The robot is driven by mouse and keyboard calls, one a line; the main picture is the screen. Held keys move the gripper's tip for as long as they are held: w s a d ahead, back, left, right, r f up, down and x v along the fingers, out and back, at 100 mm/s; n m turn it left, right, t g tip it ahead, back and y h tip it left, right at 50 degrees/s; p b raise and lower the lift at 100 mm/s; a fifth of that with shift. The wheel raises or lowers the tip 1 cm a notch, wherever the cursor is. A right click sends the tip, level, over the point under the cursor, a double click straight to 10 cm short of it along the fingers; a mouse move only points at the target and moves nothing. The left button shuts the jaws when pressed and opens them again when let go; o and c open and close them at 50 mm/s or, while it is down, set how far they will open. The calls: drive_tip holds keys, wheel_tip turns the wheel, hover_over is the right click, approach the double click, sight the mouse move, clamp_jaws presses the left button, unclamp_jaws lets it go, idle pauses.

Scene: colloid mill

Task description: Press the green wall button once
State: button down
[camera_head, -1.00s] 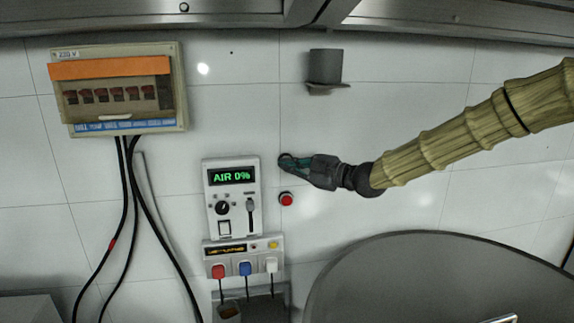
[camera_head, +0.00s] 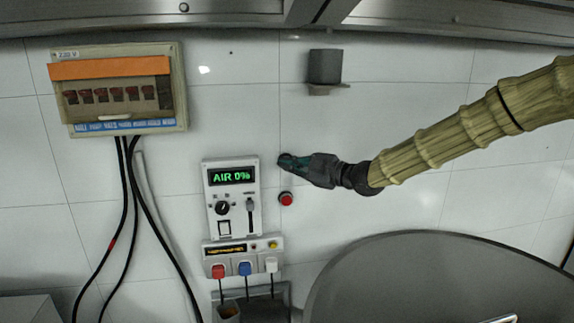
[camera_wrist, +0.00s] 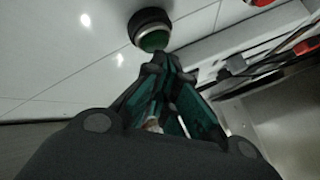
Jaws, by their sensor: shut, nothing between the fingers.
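The green wall button (camera_wrist: 153,40) shows in the wrist view as a green cap in a round black collar on the white tiled wall. My gripper (camera_wrist: 166,64) is shut and empty, its fingertips just below the button in that view. I cannot tell whether they touch it. In the head view my gripper (camera_head: 285,161) reaches in from the right, with its tips at the wall left of centre. There the fingers hide most of the button.
A red button (camera_head: 286,199) sits just below my gripper. A control panel (camera_head: 233,198) reading AIR 0% is left of it, above a plug strip (camera_head: 243,257). A breaker box (camera_head: 119,88) is at upper left. A grey wall holder (camera_head: 325,68) is above, and a large grey rounded body (camera_head: 430,275) lower right.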

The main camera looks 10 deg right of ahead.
drive_tip(key=shift+w, duration=0.45)
idle(0.6)
drive_tip(key=shift+s, duration=0.1)
drive_tip(key=shift+s+b, duration=0.3)
drive_tip(key=shift+s, duration=0.5)
drive_tip(key=shift+s+b, duration=0.7)
drive_tip(key=shift+s, duration=1.8)
